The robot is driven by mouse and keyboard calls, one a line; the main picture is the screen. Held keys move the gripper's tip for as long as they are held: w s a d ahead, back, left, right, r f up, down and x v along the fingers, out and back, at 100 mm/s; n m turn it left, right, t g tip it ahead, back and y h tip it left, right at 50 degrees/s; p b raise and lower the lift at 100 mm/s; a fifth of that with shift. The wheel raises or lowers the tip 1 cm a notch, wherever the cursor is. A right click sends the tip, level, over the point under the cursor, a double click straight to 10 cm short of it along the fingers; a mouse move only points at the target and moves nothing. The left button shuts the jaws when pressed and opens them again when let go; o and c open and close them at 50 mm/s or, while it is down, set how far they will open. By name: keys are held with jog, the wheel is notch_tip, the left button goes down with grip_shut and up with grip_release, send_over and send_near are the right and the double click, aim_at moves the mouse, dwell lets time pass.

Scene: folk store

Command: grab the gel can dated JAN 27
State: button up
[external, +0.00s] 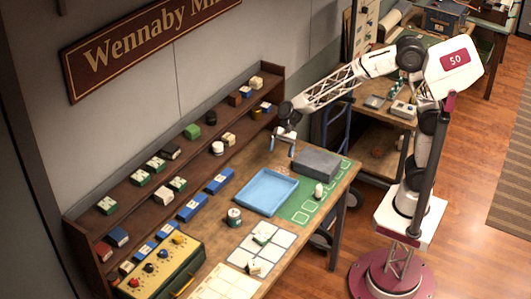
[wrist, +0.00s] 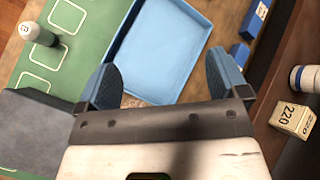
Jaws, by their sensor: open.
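No date JAN 27 can be read in either view, so I cannot tell which item is the gel can. A round dark green and white can (external: 234,217) stands on the bench, left of the blue tray. A white round can with a dark band (external: 217,148) and a dark can (external: 211,117) stand on the shelf. A white can with a blue band shows at the right edge of the wrist view (wrist: 305,79). My gripper (external: 284,144) is open and empty above the bench's far end, near the shelf; its two blue fingers show apart in the wrist view (wrist: 163,80).
The blue tray (external: 268,173) is empty. A box marked 220 (wrist: 291,119) is near the right finger. A yellow control box (external: 160,267) occupies the near end.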

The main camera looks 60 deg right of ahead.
jog(key=w+a+f+m+y, duration=0.1)
jog(key=w+a+f+m, duration=0.15)
jog(key=a, duration=0.35)
jog(key=w+a+f+m+y, duration=0.1)
jog(key=w+a+f, duration=0.1)
jog(key=a+f, duration=0.35)
jog(key=m+g+y, duration=0.1)
jog(key=m+y, duration=0.1)
jog(key=m, duration=0.1)
send_near(232, 222)
jog(key=shift+w+d+r, duration=0.2)
jog(key=shift+d+r, duration=0.15)
jog(key=shift+d, duration=0.05)
jog(key=shift+x, duration=1.3)
jog(key=shift+f, duration=0.1)
jog(key=shift+x, duration=2.55)
jog(key=shift+s, duration=0.1)
